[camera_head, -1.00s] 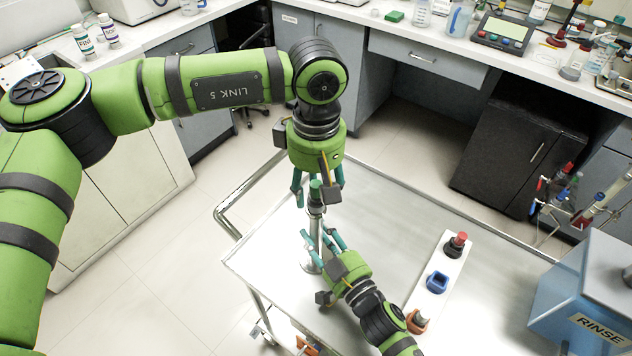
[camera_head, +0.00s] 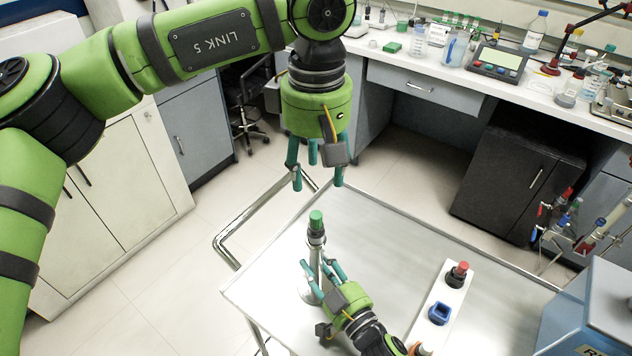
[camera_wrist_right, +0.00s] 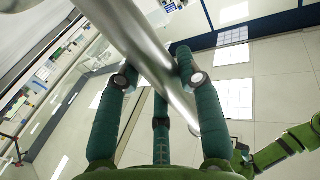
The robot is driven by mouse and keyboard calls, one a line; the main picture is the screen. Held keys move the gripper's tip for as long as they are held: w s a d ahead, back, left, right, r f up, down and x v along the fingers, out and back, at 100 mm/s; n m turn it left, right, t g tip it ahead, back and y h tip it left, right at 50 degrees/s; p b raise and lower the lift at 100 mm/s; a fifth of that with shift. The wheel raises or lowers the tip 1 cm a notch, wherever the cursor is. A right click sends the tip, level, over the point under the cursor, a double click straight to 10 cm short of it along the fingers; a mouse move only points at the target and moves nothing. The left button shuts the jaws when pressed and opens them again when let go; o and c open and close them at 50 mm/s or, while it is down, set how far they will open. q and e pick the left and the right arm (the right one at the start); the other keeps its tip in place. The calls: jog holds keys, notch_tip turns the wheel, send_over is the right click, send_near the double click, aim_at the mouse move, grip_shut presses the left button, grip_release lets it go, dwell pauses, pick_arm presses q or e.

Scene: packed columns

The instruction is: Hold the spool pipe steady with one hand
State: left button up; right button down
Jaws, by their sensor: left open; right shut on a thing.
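The spool pipe (camera_head: 314,258) is a slim upright metal post on the cart top, with a round foot and a dark collar topped by a green cap (camera_head: 316,220). My right gripper (camera_head: 320,274) is shut on the post below the collar, its teal fingers around it. In the right wrist view the shiny pipe (camera_wrist_right: 140,48) runs slanting between the fingers (camera_wrist_right: 155,78). My left gripper (camera_head: 316,180) is open and empty, fingers pointing down, above the green cap and apart from it.
A blue-grey rinse box (camera_head: 600,310) stands at the right. The cart's metal top (camera_head: 385,235) is clear around the post.

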dwell(0.4)
jog(key=c, duration=0.7)
grip_release()
jog(key=shift+c, duration=0.2)
